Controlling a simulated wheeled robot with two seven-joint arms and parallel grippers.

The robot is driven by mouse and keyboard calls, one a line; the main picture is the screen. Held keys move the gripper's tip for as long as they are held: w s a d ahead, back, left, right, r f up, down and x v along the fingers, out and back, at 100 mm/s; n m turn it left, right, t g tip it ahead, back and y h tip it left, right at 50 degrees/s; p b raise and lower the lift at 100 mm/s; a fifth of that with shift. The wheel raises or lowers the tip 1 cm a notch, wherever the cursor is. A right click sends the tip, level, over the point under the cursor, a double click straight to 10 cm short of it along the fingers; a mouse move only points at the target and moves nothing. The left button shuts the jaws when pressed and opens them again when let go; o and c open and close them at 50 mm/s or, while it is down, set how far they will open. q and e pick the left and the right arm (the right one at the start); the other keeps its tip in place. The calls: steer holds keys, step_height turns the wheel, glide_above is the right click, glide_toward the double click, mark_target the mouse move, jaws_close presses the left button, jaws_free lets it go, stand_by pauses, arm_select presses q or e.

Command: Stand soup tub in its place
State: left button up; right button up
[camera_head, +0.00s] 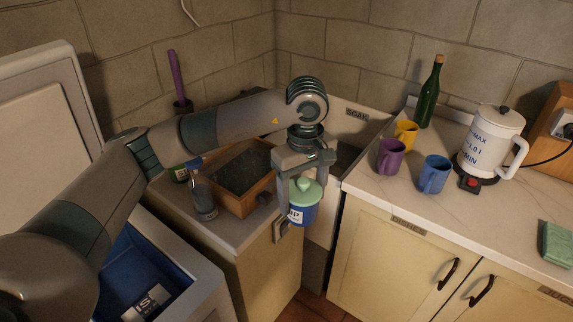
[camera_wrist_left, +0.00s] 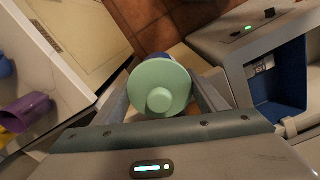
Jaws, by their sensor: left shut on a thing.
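The soup tub (camera_head: 302,213) is blue with a pale green knobbed lid and a white label of which only the end letters show. My left gripper (camera_head: 299,197) is shut on it from above, one finger on each side. It hangs upright in the air by the right front edge of the left counter, in front of the gap beside the sink. In the left wrist view the lid of the soup tub (camera_wrist_left: 160,85) sits between the fingers, above a tiled floor. I cannot tell its marked place. My right gripper is out of view.
A wooden box (camera_head: 246,193) and a clear bottle (camera_head: 203,197) stand on the left counter. The right worktop (camera_head: 389,201) holds a purple mug (camera_head: 391,158), yellow and blue mugs, a green bottle (camera_head: 429,95) and a white kettle (camera_head: 490,140). A blue-lined bin (camera_head: 130,270) is at lower left.

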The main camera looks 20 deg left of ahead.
arm_select(q)
steer(key=s+a+f+m, duration=0.1)
steer(key=s+a+m, duration=0.1)
steer(key=s+m, duration=0.3)
steer(key=s+a+f+m, duration=0.1)
steer(key=s+a+m, duration=0.2)
steer(key=s+m, duration=0.2)
steer(key=shift+s+f, duration=0.35)
steer(key=shift+s, duration=0.7)
